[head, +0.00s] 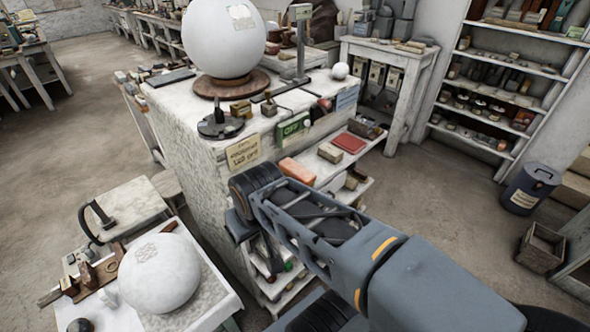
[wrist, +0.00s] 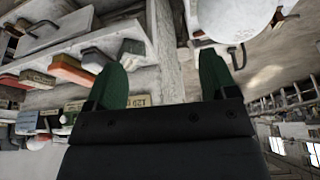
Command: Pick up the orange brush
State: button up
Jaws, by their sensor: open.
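An orange block-shaped thing, which looks like the orange brush (head: 298,170), lies on the upper side shelf of the white plaster stand in the head view. I cannot make out bristles. An orange-red block, probably the same thing, shows left of my fingers in the wrist view (wrist: 72,70). My gripper (wrist: 162,82) has its two green fingers spread apart with nothing between them. It is apart from the orange block. In the head view my arm reaches to the stand's side, and its fingers are hidden there.
A large white sphere (head: 224,38) sits on a round wooden base on the stand's top. A red flat thing (head: 348,142) lies farther along the shelf. A second sphere (head: 159,273) rests on a low table at lower left. A dark bin (head: 530,188) stands at right; the floor between is clear.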

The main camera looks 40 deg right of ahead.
aim_at(289, 168)
jog(key=k, duration=0.5)
jog(key=u, duration=1.2)
jog(key=i, duration=1.05)
jog(key=z, duration=2)
